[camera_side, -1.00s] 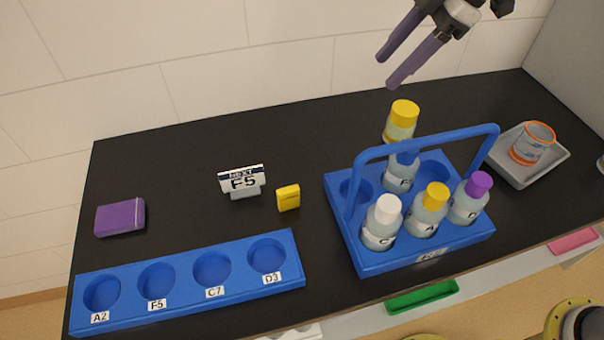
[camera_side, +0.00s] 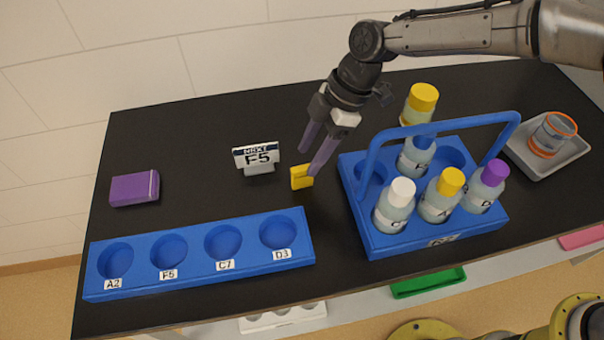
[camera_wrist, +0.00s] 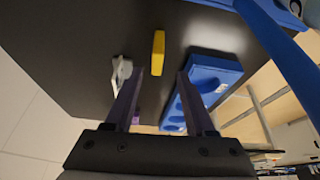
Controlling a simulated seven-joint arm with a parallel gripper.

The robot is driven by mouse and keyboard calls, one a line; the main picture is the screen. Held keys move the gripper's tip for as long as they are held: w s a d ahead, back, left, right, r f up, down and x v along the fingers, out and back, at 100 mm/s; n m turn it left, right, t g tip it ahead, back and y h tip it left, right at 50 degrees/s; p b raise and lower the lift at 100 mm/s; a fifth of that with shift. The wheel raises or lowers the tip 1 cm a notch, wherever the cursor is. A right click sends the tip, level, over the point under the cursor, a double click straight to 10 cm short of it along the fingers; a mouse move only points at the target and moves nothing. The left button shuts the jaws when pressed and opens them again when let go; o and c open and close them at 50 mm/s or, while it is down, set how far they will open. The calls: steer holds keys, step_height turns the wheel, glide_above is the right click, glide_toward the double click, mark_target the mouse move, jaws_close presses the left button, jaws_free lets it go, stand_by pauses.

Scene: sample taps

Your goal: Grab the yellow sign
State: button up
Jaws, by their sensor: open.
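The yellow sign (camera_side: 302,176) is a small upright yellow block on the black table, between the F5 sign and the bottle carrier. My gripper (camera_side: 309,164) is open, its two purple-grey fingers pointing down close to the yellow sign. One finger overlaps the sign's right edge in the side view; I cannot tell whether it touches. In the wrist view the yellow sign (camera_wrist: 158,53) stands ahead of the fingertips, between their lines, with nothing held by my gripper (camera_wrist: 155,75).
A white "NEXT F5" sign (camera_side: 256,158) stands just left. A blue carrier (camera_side: 470,228) with several bottles and a tall handle is close on the right. A blue four-hole rack (camera_side: 200,272) lies in front. A purple box (camera_side: 134,188) is far left; a grey tray (camera_side: 573,156) far right.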

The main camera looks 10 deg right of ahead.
mark_target(304, 167)
steer(key=shift+w+d+x, duration=0.1)
steer(key=shift+x, duration=1.3)
steer(key=shift+w+d+x, duration=0.1)
steer(key=shift+w+x, duration=0.05)
steer(key=shift+x, duration=1.3)
jaws_close()
